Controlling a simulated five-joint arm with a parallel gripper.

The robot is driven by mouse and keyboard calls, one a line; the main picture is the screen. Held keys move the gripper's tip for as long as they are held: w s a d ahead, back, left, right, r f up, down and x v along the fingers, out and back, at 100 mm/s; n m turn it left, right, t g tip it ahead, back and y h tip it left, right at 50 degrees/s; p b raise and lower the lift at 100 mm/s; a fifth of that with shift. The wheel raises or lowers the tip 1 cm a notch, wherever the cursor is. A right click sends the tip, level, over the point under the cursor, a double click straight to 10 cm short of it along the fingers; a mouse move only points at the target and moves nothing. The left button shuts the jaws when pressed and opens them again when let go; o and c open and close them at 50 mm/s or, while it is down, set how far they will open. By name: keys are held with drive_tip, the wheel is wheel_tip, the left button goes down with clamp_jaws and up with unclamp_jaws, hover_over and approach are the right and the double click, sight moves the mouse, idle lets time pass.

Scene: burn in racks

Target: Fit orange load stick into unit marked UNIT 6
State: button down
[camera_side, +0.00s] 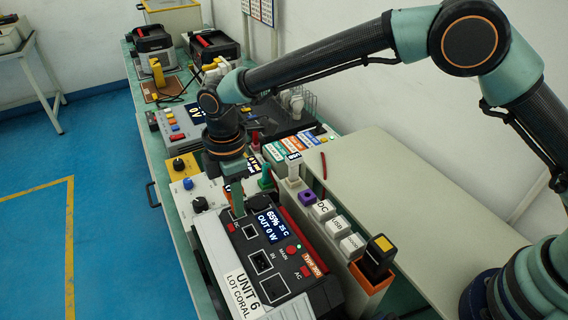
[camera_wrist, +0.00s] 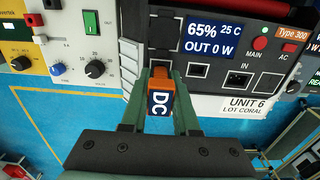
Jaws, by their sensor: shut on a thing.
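The unit marked UNIT 6 (camera_side: 285,267) stands near the front of the bench, its panel facing up and its display reading 65% and OUT 0 W. In the wrist view its panel (camera_wrist: 215,70) has several dark sockets. My gripper (camera_side: 237,208) is low over the panel's left end in the side view. In the wrist view my gripper (camera_wrist: 160,110) is shut on the orange load stick (camera_wrist: 160,84), which bears a dark DC label. The stick's far end lies by the left sockets; I cannot tell whether it touches or enters one.
A rack of white blocks (camera_side: 323,210), one marked DC, runs right of the unit, with a black, yellow-topped stick in an orange holder (camera_side: 370,280). Other instruments (camera_side: 185,125) crowd the bench behind. The blue floor (camera_side: 60,200) at left is clear.

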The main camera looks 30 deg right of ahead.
drive_tip(key=shift+f, duration=0.3)
drive_tip(key=c, duration=0.6)
unclamp_jaws()
drive_tip(key=shift+r, duration=0.1)
